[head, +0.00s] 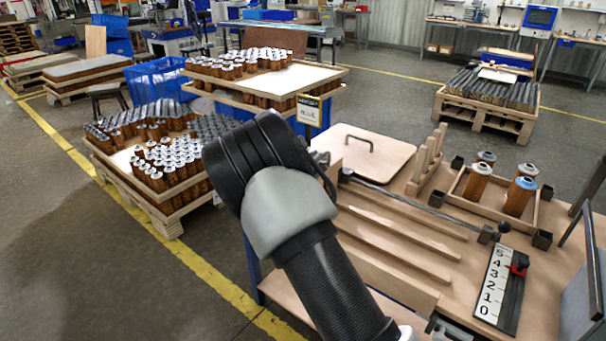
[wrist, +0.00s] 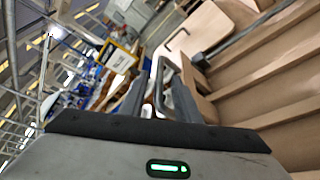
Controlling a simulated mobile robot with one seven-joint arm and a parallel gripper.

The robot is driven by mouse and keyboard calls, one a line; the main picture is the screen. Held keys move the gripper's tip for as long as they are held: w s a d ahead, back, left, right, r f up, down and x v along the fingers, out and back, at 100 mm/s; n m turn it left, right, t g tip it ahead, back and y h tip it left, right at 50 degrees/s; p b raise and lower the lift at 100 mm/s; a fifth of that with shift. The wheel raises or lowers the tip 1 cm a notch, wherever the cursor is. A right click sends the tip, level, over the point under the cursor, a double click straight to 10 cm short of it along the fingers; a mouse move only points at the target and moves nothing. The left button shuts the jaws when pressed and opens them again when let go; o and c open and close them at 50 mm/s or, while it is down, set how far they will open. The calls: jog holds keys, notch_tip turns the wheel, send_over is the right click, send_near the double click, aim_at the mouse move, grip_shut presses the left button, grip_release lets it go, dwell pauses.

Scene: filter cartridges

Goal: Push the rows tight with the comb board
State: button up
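A flat wooden board with a dark handle (head: 358,143) lies on the workbench; its handle also shows in the wrist view (wrist: 178,38). A wooden piece with upright comb-like teeth (head: 428,160) stands to its right; I cannot tell which of the two is the comb board. Cartridges with silver tops (head: 172,160) stand in rows on the near-left pallet (head: 165,222); some gaps show between them. My gripper (wrist: 157,78) is mostly hidden behind my arm in the head view.
A wooden tray (head: 465,210) with several cartridges stands on the bench beside a dark rod (head: 415,205). Wooden rails (head: 400,232) and a numbered scale (head: 494,285) lie nearer. A second cartridge stack (head: 325,77) stands behind my arm. The floor at lower left is clear.

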jog(key=v, duration=1.3)
jog(key=shift+s+p, duration=0.15)
jog(key=shift+p, duration=0.25)
